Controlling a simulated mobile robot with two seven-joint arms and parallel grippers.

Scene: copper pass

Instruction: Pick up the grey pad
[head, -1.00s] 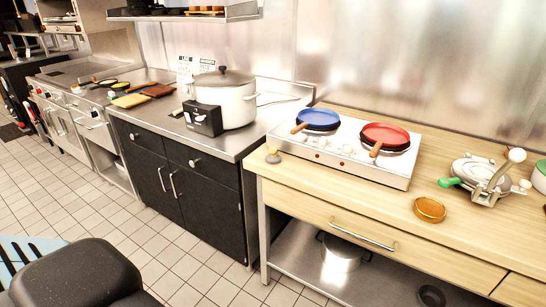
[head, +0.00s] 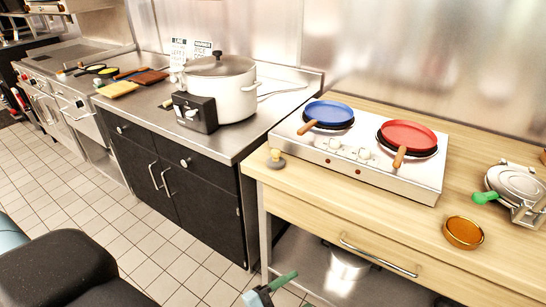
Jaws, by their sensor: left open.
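A small grey pad (head: 276,164) with a pale yellow knob on top sits on the left end of the wooden counter (head: 375,215), near its front edge. It is left of the two-plate hob (head: 330,155). My left gripper (head: 268,290) shows only in part at the bottom edge of the head view, with a green finger and a dark body. It is open, low in front of the counter and well apart from the pad. Nothing shows between its fingers. My right gripper is out of view.
A blue pan (head: 328,113) and a red pan (head: 411,135) stand on the hob. An amber dish (head: 463,232) and a round metal press (head: 515,182) are to the right. A large white pot (head: 222,92) stands on the steel counter. The counter around the pad is clear.

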